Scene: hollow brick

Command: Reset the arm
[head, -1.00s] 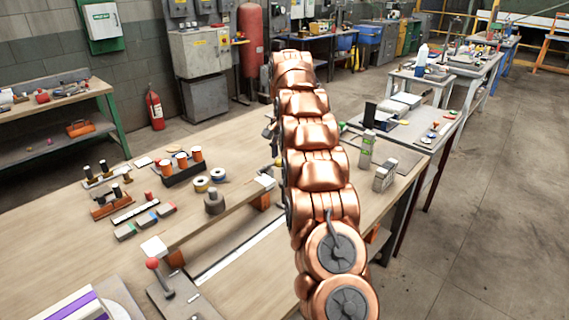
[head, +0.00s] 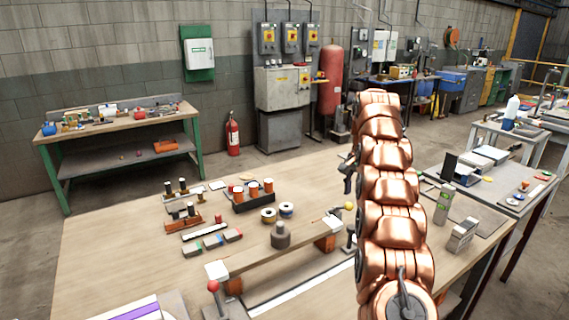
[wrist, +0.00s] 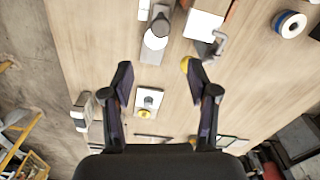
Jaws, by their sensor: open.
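My copper-coloured arm (head: 391,205) stands up in the right half of the head view, above the wooden workbench (head: 120,250). My gripper is mostly hidden there; a small dark part shows at the arm's left side. In the wrist view my gripper (wrist: 160,75) has its two dark fingers spread wide. Nothing is held between them. Below them, seen from above, are the bench top and a small pale block (wrist: 149,99), apart from the fingers.
On the bench stand a red-knobbed lever (head: 213,286), a grey weight (head: 280,235), orange-topped cylinders in a dark holder (head: 253,196), tape rolls (head: 269,215) and a green-white bottle (head: 443,205). A side table (head: 490,190) adjoins at right.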

